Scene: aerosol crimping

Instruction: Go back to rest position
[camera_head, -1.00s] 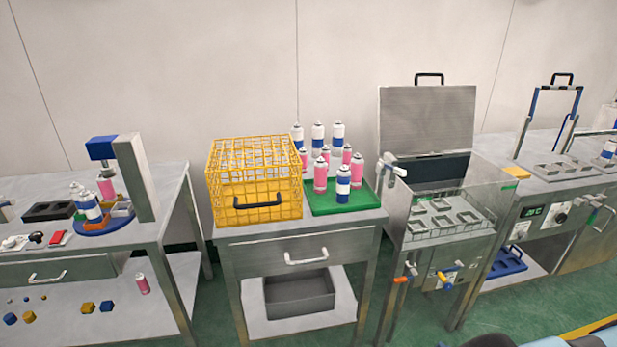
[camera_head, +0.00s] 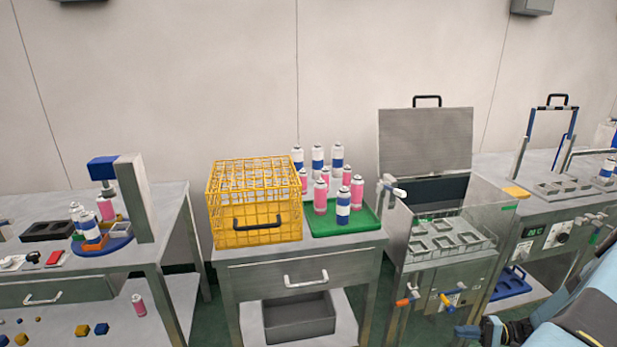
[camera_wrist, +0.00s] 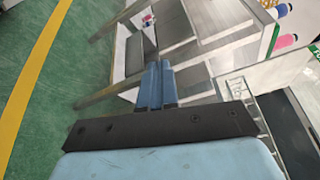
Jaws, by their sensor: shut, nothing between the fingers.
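My gripper (camera_wrist: 156,70) shows in the wrist view with its two blue fingers together and nothing between them. In the head view my gripper (camera_head: 466,331) is low at the right, at the end of my light blue arm. It is in front of the steel bath (camera_head: 440,255) with the raised lid and appears apart from it; the exact gap is hard to tell. The wrist view looks across a steel table and green floor, turned on its side.
A yellow wire basket (camera_head: 253,205) and a green tray (camera_head: 345,222) of pink and blue-white cans stand on the middle table. A crimping station (camera_head: 130,200) stands on the left table. A second bath (camera_head: 560,200) is at the right. Green floor (camera_wrist: 60,90) is open in front.

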